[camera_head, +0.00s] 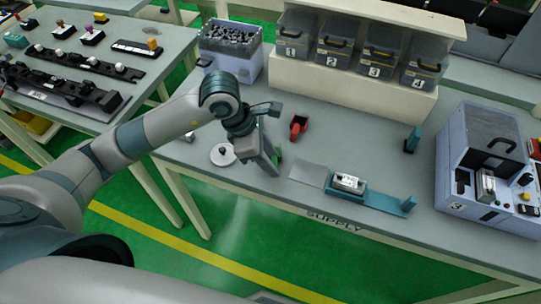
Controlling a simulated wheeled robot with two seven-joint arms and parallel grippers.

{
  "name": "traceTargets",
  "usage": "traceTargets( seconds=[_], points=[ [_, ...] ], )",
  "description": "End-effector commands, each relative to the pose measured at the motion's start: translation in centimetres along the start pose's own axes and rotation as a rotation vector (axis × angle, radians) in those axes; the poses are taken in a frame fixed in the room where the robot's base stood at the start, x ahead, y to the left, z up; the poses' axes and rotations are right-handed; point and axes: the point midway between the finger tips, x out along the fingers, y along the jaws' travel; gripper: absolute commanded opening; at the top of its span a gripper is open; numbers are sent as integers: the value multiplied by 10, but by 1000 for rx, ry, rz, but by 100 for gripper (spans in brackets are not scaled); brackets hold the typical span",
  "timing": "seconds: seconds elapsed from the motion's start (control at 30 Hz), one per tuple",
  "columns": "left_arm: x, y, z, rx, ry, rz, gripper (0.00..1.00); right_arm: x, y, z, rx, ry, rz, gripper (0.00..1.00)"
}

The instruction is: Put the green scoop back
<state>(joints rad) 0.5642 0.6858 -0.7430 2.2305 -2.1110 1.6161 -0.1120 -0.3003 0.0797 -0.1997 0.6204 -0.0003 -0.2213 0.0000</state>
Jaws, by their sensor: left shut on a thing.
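My left gripper (268,155) is above the near left part of the supply table (375,160), pointing down. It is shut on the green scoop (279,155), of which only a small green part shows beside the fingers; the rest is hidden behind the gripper. I cannot tell whether the scoop touches the table. A red scoop (299,127) sits on the table just behind and to the right of the gripper. My right gripper is not in view.
Numbered bins (333,55) stand on a beige stand at the back. A grey crate (230,50) of dark parts is at the back left. A white disc (222,154) lies left of the gripper. A blue fixture (383,202) with a white piece and a machine (485,160) stand to the right.

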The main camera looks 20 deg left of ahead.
Motion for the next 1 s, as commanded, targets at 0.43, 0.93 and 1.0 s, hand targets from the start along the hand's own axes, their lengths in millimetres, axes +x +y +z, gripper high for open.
traceTargets(
  seconds=[0.43,0.93,1.0],
  points=[
    [5,0,-2,1,-1,1,12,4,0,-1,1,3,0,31],
    [1,0,0,0,-1,1,53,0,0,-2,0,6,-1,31],
    [-1,0,0,1,-1,1,53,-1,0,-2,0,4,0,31]
  ],
)
